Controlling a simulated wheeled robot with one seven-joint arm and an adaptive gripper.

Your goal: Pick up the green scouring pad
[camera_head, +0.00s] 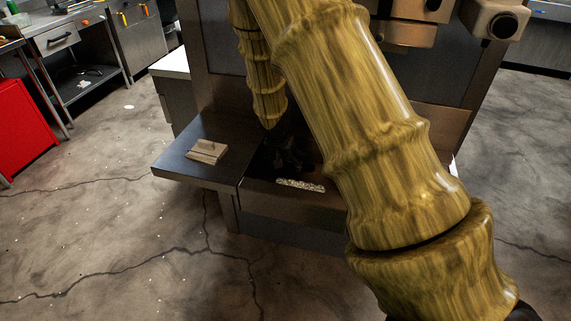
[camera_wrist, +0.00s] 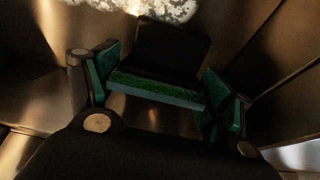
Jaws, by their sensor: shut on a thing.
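The green scouring pad (camera_wrist: 157,87) lies across the middle of the wrist view, a flat slab with a rough green face and a paler teal edge. My gripper (camera_wrist: 160,92) is shut on it, one finger at each end of the pad. Green-teal faces also show on the inner sides of both fingers. In the head view my gripper (camera_head: 287,157) is a dark shape low in the recess of the metal station. The pad cannot be made out there, in the shadow and behind the gripper.
Metal walls stand close on both sides of my gripper. A pale speckled strip (camera_head: 300,185) lies just in front of it, and a bright speckled patch (camera_wrist: 170,8) shows at the wrist view's top. A tan block (camera_head: 207,150) rests on the side shelf (camera_head: 180,168) at left.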

